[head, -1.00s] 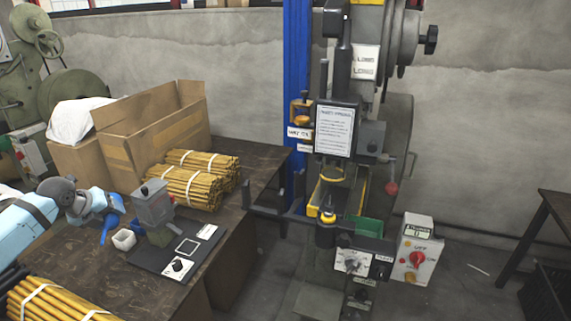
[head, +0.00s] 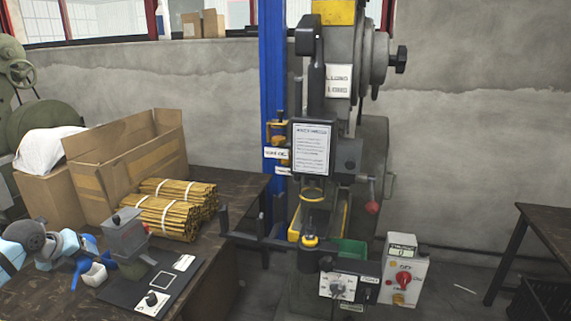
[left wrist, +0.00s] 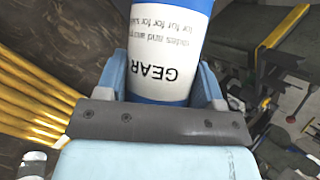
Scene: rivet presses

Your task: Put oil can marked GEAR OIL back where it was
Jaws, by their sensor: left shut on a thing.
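The oil can (left wrist: 170,45) is blue with a white label. The word GEAR shows upside down on it in the left wrist view; the rest of the marking is hidden or unclear. My left gripper (left wrist: 165,85) is shut on the can, one light blue finger on each side. In the head view the left gripper (head: 85,262) is low at the left, above the dark table, and the can is hard to tell from the fingers. A small holder (head: 277,135) with an amber item and a white label (head: 277,153) is on the blue column. My right gripper is not in view.
A grey device (head: 126,235) on a black mat (head: 150,290) stands just right of the gripper. Bundles of yellow rods (head: 170,215) and an open carton (head: 125,155) lie behind. The press (head: 335,200) and its control box (head: 403,270) stand right of the table (head: 235,195).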

